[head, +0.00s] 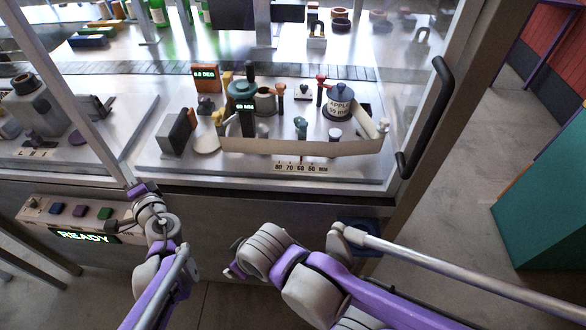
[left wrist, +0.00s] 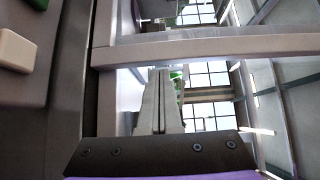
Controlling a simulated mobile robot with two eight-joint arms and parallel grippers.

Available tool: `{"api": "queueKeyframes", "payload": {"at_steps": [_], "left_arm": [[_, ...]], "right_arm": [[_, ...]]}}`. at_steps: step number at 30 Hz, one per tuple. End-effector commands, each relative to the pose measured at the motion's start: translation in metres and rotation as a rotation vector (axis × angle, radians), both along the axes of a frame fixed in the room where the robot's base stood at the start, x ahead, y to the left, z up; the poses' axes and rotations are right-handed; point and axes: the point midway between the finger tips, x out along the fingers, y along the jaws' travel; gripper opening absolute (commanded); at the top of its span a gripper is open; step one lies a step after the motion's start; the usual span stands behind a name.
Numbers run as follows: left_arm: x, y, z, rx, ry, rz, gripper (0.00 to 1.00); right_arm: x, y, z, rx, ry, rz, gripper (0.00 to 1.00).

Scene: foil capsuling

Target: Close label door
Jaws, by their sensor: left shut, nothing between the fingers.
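The label door is a clear pane in a metal frame (head: 432,150), with a long black handle (head: 430,115) near its right edge. It stands in front of the label station; I cannot tell whether it is fully shut. My left gripper (head: 142,188) is at the lower left of the pane, above the button panel, well left of the handle. In the left wrist view its grey fingers (left wrist: 159,102) are together and empty, with a pale frame bar (left wrist: 215,46) just beyond them. My right gripper (head: 235,270) is low in front of the machine; its fingers are not clear.
The button panel (head: 40,207) with a READY display is at the lower left. Behind the pane are label rolls (head: 340,103) and a pale label strip (head: 300,147). A teal cabinet (head: 545,205) stands at the right. Floor (head: 455,225) is clear between it and the machine.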

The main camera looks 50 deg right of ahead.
Motion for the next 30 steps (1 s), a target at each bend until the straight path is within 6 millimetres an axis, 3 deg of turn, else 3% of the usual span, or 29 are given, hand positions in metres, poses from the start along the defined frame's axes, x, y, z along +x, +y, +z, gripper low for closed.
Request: {"api": "queueKeyframes", "payload": {"at_steps": [3,10,30], "left_arm": [[0.019,0.013,0.003,0.001,-0.002,0.001,0.00],[0.040,0.027,0.002,0.001,-0.001,-0.001,0.00],[0.043,0.029,0.001,0.001,-0.001,0.003,0.00]], "right_arm": [[0.004,0.000,0.012,0.000,-0.009,0.000,0.76],[0.009,0.000,0.025,0.000,-0.018,0.000,0.76],[0.010,0.000,0.026,0.000,-0.019,0.000,0.76]]}}
